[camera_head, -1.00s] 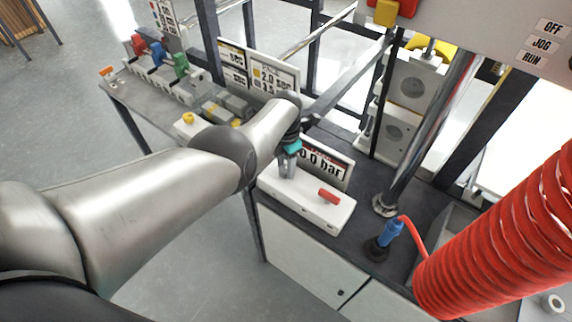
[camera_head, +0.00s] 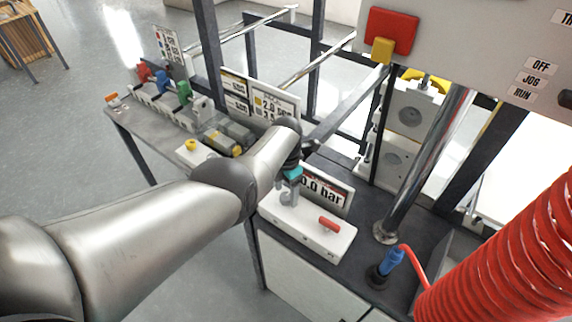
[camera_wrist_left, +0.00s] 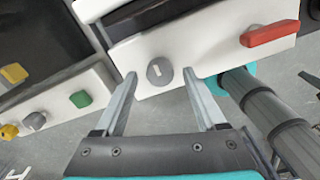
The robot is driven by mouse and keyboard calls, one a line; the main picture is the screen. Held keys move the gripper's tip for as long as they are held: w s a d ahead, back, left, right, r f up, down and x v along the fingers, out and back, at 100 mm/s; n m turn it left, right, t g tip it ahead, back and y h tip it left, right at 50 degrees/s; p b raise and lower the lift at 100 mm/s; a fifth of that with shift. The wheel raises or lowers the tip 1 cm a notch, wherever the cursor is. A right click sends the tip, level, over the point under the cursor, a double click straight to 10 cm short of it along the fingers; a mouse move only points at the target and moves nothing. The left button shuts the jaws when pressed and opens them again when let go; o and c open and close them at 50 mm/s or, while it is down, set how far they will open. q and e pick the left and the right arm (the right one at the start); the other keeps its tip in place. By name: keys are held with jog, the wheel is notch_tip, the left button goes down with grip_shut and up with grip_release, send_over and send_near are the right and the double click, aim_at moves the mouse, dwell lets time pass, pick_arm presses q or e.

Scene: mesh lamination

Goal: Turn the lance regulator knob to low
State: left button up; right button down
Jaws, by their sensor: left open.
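The round grey knob (camera_wrist_left: 160,71) with a white mark sits on the front of a white box (camera_wrist_left: 205,48). In the head view, the same white box (camera_head: 322,235) stands on the dark bench top, and my gripper hides the knob. A display (camera_head: 325,185) behind the box reads ".0 bar", with its first digit partly covered. My left gripper (camera_wrist_left: 161,82) is open. Its two fingers stand on either side of the knob in the wrist view, with gaps showing at both sides. In the head view the left gripper (camera_head: 289,192) is over the box's left end.
A red lever (camera_wrist_left: 270,33) is on the box, right of the knob; it also shows in the head view (camera_head: 330,223). A steel pole (camera_head: 415,180), a blue-handled lance (camera_head: 391,259) and a coiled red hose (camera_head: 510,255) stand to the right.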

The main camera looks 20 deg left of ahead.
pick_arm(q)
notch_tip(320, 180, up, 7)
jog(key=p, duration=0.4)
notch_tip(320, 180, up, 5)
jog(key=p, duration=0.2)
send_over(286, 196)
jog(key=shift+r, duration=1.1)
